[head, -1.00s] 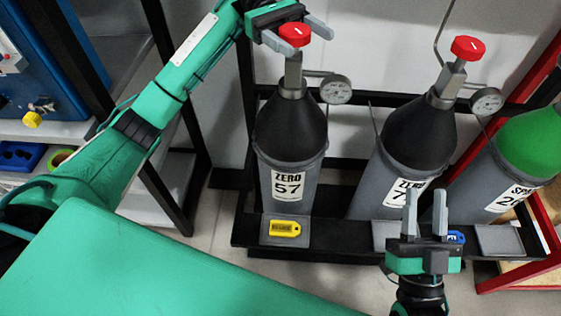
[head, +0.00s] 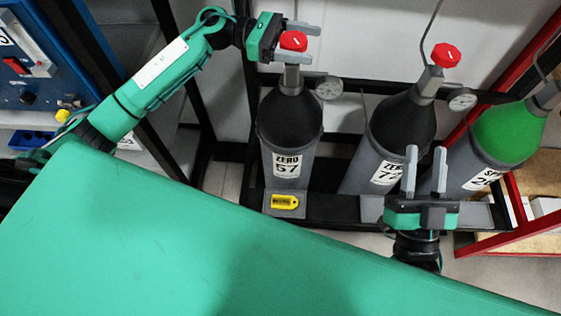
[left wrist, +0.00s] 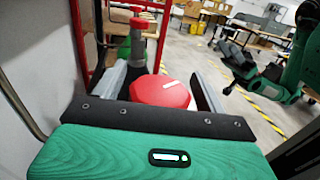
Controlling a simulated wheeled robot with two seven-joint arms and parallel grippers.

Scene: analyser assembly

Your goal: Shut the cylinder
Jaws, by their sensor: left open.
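The cylinder labelled ZERO 57 (head: 290,128) stands upright at the left of the rack, dark on its shoulder and grey below. Its red valve knob (head: 293,41) tops the neck. My left gripper (head: 313,44) is open, with one finger on the far side of this knob and one on the near side. In the left wrist view the red knob (left wrist: 160,92) lies between the two fingers, with a gap seen beside it. My right gripper (head: 425,168) is open and empty in front of the middle cylinder.
A second ZERO cylinder (head: 402,128) with a red knob (head: 445,55) and a green-shouldered cylinder (head: 508,132) stand to the right. A gauge (head: 329,88) sticks out beside the first neck. A yellow tag (head: 284,202) lies at the rack's front. A red frame (head: 520,215) stands far right.

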